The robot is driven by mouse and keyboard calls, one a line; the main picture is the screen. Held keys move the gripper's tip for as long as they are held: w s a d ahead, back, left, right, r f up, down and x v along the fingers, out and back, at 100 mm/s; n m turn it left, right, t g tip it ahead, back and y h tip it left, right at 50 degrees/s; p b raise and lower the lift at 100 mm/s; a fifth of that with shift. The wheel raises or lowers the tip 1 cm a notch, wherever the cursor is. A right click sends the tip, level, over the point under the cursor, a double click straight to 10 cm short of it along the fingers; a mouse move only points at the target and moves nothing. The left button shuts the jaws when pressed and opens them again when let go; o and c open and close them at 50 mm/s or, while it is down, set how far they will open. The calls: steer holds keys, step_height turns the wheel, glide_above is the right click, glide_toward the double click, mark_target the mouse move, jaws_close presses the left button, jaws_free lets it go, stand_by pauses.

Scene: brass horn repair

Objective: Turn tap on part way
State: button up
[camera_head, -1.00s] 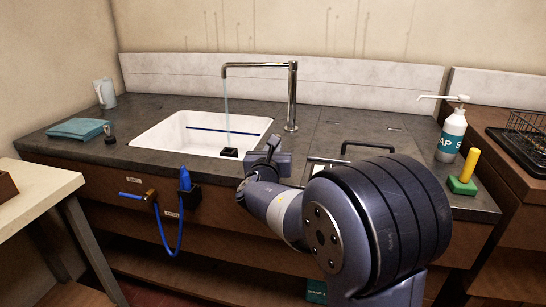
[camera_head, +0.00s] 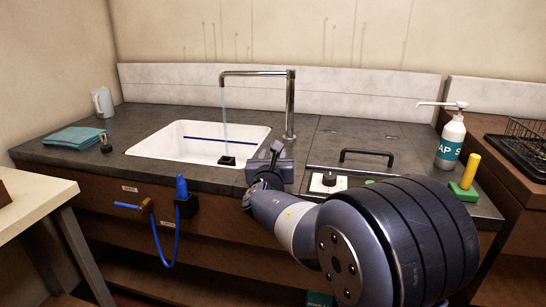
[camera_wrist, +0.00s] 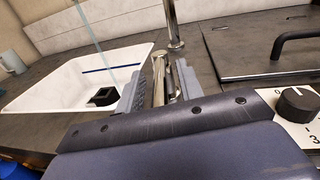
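The chrome tap (camera_head: 290,105) stands behind the right end of the white sink (camera_head: 150,140). A thin stream of water (camera_head: 225,118) falls from its spout into the sink; the stream (camera_wrist: 92,35) also shows in the wrist view. My gripper (camera_head: 276,158) is low in front of the tap's post, by the sink's right edge. In the wrist view my gripper's fingers (camera_wrist: 168,85) stand apart, with a slim metal lever (camera_wrist: 187,80) between them below the post (camera_wrist: 174,22). Whether a finger touches the lever is unclear.
A panel with a black knob (camera_head: 329,179) and a black-handled lid (camera_head: 367,153) lie right of my gripper. A soap bottle (camera_head: 451,140) and a yellow-handled green block (camera_head: 468,178) stand farther right. A teal cloth (camera_head: 75,137) and a jug (camera_head: 103,102) are at left.

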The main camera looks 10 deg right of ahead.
steer(key=v, duration=1.1)
steer(key=shift+w, duration=0.1)
steer(key=x, duration=1)
steer(key=shift+w+d+f, duration=0.1)
steer(key=shift+w+d, duration=0.05)
steer(key=shift+w, duration=0.2)
steer(key=shift+w+p, duration=0.2)
steer(key=shift+p, duration=0.3)
steer(key=shift+a+m+h+p, duration=0.2)
steer(key=shift+m+h+p, duration=0.1)
steer(key=shift+h+p, duration=0.15)
